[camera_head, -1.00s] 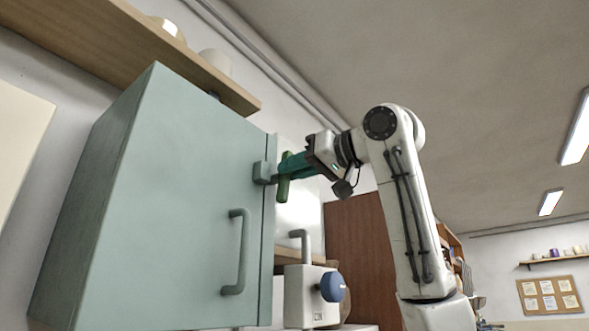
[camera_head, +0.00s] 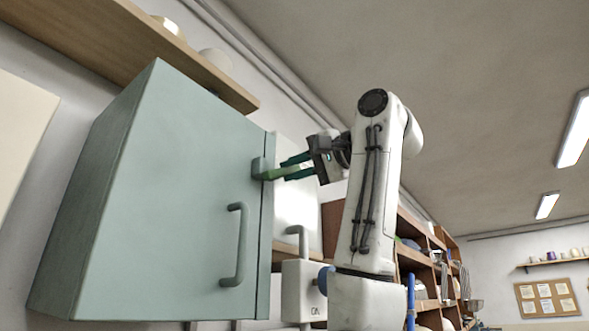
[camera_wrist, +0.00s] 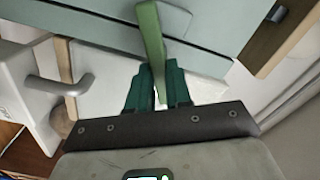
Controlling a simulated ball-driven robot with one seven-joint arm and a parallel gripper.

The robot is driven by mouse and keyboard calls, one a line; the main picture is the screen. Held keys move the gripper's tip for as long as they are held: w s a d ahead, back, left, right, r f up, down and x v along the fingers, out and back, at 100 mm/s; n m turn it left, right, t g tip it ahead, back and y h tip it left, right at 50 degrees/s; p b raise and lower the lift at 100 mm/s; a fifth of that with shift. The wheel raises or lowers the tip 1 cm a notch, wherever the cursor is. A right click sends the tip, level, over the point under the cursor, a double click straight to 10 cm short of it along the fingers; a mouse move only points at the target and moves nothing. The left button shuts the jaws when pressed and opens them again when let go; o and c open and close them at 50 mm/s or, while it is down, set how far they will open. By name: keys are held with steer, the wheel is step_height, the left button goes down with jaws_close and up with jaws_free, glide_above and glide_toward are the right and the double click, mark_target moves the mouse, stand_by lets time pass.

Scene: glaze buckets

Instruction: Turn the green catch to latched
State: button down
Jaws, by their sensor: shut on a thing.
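My gripper (camera_head: 291,167), with teal fingers, is shut on the catch from the right. In the wrist view the catch (camera_wrist: 150,35) runs between the fingertips (camera_wrist: 158,70) and out across the cabinet front. The catch's pivot is hidden.
The door's handle (camera_head: 240,245) is below and left of the catch. A white box (camera_head: 302,290) with a bent grey pipe stands below my gripper. A wooden shelf (camera_head: 130,45) hangs above the cabinet. Open shelves (camera_head: 425,250) stand behind my arm.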

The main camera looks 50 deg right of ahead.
steer(key=m, duration=0.5)
steer(key=shift+d+f+m, duration=0.15)
steer(key=shift+f+m, duration=0.15)
steer(key=shift+m, duration=0.1)
stand_by(0.3)
steer(key=c, duration=1)
jaws_free()
steer(key=shift+c, duration=0.2)
